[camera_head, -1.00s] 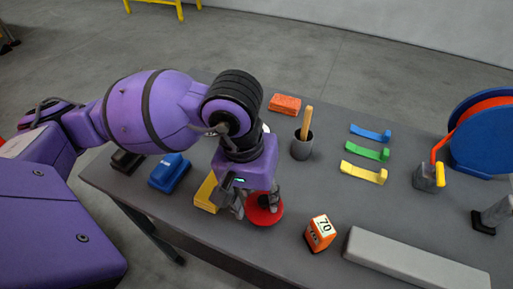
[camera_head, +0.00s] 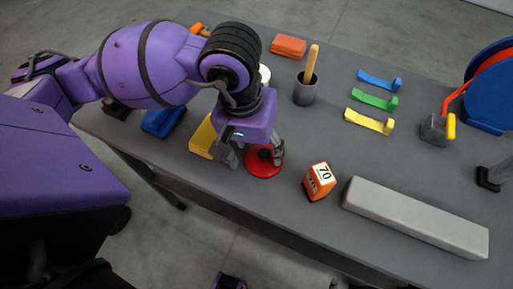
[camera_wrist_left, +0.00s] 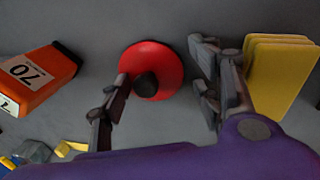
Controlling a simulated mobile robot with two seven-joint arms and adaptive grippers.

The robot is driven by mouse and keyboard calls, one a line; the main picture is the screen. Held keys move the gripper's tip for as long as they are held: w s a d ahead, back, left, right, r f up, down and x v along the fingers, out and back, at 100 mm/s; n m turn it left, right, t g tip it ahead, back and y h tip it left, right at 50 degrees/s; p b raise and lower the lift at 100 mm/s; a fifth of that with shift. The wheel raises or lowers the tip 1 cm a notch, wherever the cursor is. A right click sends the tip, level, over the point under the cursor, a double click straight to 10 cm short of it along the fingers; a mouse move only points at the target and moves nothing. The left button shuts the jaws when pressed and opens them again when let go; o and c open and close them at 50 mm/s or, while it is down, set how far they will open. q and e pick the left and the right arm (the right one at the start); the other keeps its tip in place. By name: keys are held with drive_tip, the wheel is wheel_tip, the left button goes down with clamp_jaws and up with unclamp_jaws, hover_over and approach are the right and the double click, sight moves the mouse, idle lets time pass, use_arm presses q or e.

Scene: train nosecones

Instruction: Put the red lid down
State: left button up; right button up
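The red lid (camera_head: 264,168), a round disc with a dark knob, appears to lie flat on the grey table near its front edge. It also shows in the left wrist view (camera_wrist_left: 168,64), with its knob (camera_wrist_left: 147,86) upward. My left gripper (camera_head: 254,156) is above the lid with its fingers spread. In the left wrist view the gripper (camera_wrist_left: 161,75) has one finger near the knob's left, overlapping the lid's edge, and the other beyond its right edge. I see a gap on both sides of the knob.
A yellow block (camera_head: 202,137) stands close left of the lid, an orange box marked 70 (camera_head: 320,181) to its right. A long grey bar (camera_head: 415,217) lies farther right. Behind stand a dark cup (camera_head: 304,91) and coloured hooks (camera_head: 376,101). Bare table lies between lid and hooks.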

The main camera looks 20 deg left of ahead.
sight(249, 155)
use_arm(q)
wheel_tip(249, 155, up, 12)
drive_tip(key=a, duration=0.1)
drive_tip(key=shift+a+r+p, duration=0.15)
drive_tip(key=shift+a+p, duration=0.15)
drive_tip(key=shift+p, duration=0.1)
idle(0.9)
